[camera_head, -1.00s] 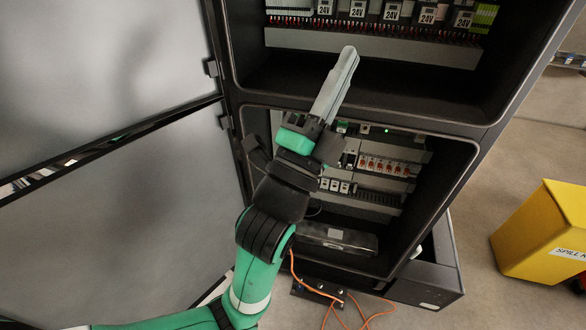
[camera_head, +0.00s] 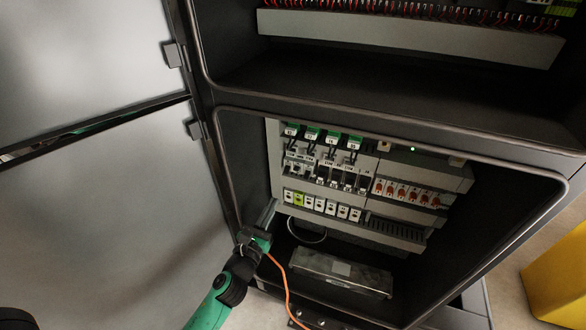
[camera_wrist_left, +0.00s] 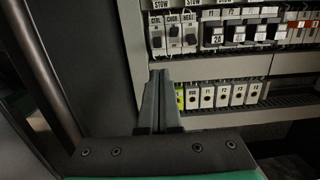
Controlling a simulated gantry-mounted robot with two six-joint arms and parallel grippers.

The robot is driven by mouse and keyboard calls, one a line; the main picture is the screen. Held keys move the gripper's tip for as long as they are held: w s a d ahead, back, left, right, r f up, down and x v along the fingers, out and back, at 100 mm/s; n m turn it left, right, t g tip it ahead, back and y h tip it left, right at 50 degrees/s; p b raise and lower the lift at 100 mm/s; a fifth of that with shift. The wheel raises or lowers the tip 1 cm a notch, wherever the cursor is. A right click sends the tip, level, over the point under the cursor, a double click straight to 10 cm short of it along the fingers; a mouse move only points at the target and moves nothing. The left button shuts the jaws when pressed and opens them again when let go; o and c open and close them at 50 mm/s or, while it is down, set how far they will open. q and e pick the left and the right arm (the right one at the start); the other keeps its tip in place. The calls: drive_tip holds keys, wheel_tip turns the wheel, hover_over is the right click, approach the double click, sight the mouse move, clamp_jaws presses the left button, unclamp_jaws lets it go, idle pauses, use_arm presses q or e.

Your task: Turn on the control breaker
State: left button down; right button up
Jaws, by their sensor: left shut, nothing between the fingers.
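The control breaker (camera_wrist_left: 157,35), marked "CTRL", is the leftmost of three narrow white breakers in the left wrist view. Its small dark toggle sits low on its face; I cannot tell its position surely. In the head view the same breaker row (camera_head: 301,168) shows at the left of the lower cabinet bay. My left gripper (camera_head: 273,205) is shut and empty, its fingertips at the left edge of the bay, below and left of the breakers. In the left wrist view the shut fingers (camera_wrist_left: 160,78) point up just below the control breaker, apart from it, partly covering the lower terminal row. My right gripper is not in view.
Below the breakers runs a terminal row (camera_head: 322,205). Red-toggled units (camera_head: 408,192) sit to the right. The bay's left wall is close beside my left gripper. An orange cable (camera_head: 284,280) hangs in front; a yellow bin (camera_head: 558,275) stands at far right.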

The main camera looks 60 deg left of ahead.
use_arm(q)
drive_tip(key=shift+f, duration=0.1)
idle(0.3)
drive_tip(key=x, duration=1)
drive_tip(key=shift+b, duration=0.4)
